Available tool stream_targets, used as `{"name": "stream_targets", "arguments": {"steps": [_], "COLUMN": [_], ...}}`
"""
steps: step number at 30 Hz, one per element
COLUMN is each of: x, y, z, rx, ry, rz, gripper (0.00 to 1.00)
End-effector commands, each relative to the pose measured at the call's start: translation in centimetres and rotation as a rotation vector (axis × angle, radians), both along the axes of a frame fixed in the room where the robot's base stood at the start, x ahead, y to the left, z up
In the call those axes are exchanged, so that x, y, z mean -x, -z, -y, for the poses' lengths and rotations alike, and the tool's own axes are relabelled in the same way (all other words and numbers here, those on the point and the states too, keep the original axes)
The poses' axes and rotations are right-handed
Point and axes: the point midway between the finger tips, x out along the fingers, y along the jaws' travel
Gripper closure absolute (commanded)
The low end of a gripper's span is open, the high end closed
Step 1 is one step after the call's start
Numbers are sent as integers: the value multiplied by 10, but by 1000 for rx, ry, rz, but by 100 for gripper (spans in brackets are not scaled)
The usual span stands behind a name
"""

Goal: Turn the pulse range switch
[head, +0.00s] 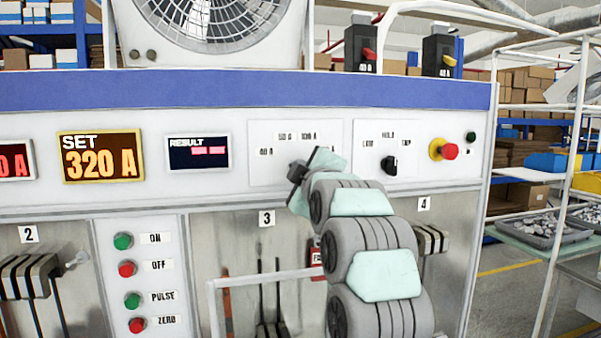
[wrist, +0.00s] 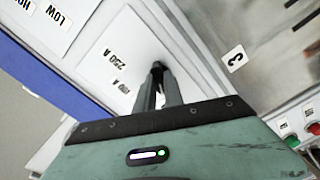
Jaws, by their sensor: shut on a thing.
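The pulse range switch sits on a white plate (head: 264,155) with labels around it, reading about 40 A, 50 A and 100 A in the head view. The plate (wrist: 135,45) also shows in the wrist view, tilted, with a 250 A label. My gripper (head: 297,173) is at the plate, its arm reaching in from the lower right. In the wrist view my gripper (wrist: 159,82) has its dark fingers close together on the switch knob. The knob is mostly hidden by the fingers, so its pointing direction cannot be told.
Right of the plate is another plate with a black HOLD knob (head: 390,163), then a red emergency button (head: 449,152). Left are the result display (head: 198,153) and the SET 320 A display (head: 100,157). Below are ON, OFF, PULSE and ZERO buttons (head: 132,298) and a white frame (head: 245,281).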

Motion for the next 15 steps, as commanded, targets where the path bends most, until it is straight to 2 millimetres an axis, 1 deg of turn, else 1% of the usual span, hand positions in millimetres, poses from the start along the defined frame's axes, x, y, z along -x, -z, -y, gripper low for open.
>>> {"name": "stream_targets", "arguments": {"steps": [2, 3, 10, 15], "x": [0, 0, 0, 0], "y": [0, 0, 0, 0], "z": [0, 0, 0, 0], "rx": [1, 1, 0, 0], "ry": [0, 0, 0, 0], "rz": [0, 0, 0, 0], "gripper": [100, 85, 66, 65]}}
